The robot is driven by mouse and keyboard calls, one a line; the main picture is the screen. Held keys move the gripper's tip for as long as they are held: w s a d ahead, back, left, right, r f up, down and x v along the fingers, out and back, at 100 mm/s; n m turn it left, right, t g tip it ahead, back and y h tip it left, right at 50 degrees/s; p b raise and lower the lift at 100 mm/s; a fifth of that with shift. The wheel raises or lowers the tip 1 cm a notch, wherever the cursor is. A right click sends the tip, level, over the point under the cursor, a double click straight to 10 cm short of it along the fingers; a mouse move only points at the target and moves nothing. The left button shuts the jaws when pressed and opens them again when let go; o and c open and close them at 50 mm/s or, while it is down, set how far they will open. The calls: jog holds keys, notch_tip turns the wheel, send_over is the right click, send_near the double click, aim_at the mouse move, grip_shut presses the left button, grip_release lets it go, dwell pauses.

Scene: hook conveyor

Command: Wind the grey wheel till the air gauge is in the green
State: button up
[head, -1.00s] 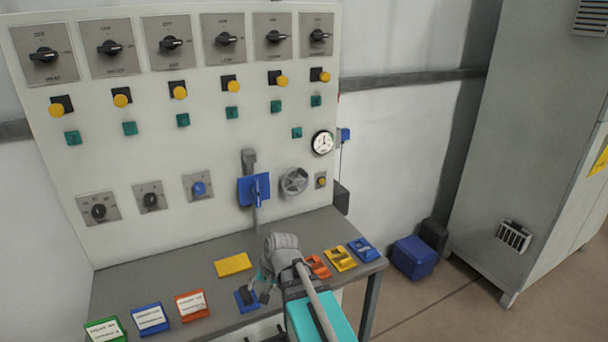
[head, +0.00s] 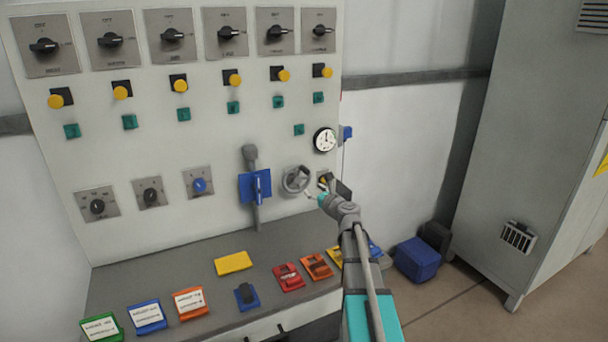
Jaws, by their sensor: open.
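The grey wheel (head: 296,180) is mounted low on the right part of the white panel, right of a blue lever switch. The round air gauge (head: 324,140) is above and right of it, with a white face; its needle and any green zone are too small to read. My gripper (head: 316,190) is raised in front of the panel, just right of the wheel. It is open and empty, and it partly covers the small yellow knob (head: 323,178). Whether a fingertip touches the wheel rim I cannot tell.
The blue lever switch (head: 255,187) stands out from the panel close to the wheel's left. Below is a grey desk (head: 210,270) with coloured tags and padlock-like blocks. A blue bin (head: 416,260) and a tall grey cabinet (head: 530,130) stand right.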

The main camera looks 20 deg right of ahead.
aim_at(307, 173)
jog(key=d+m, duration=0.1)
jog(key=d, duration=0.1)
jog(key=d+m+h, duration=0.1)
jog(key=shift+w+r+m, duration=0.1)
jog(key=shift+r+m, duration=0.15)
jog(key=shift+m, duration=0.05)
jog(key=shift+w, duration=0.15)
jog(key=w, duration=1.3)
jog(key=shift+w+a, duration=0.2)
jog(key=shift+w, duration=0.1)
grip_shut()
jog(key=shift+a, duration=0.1)
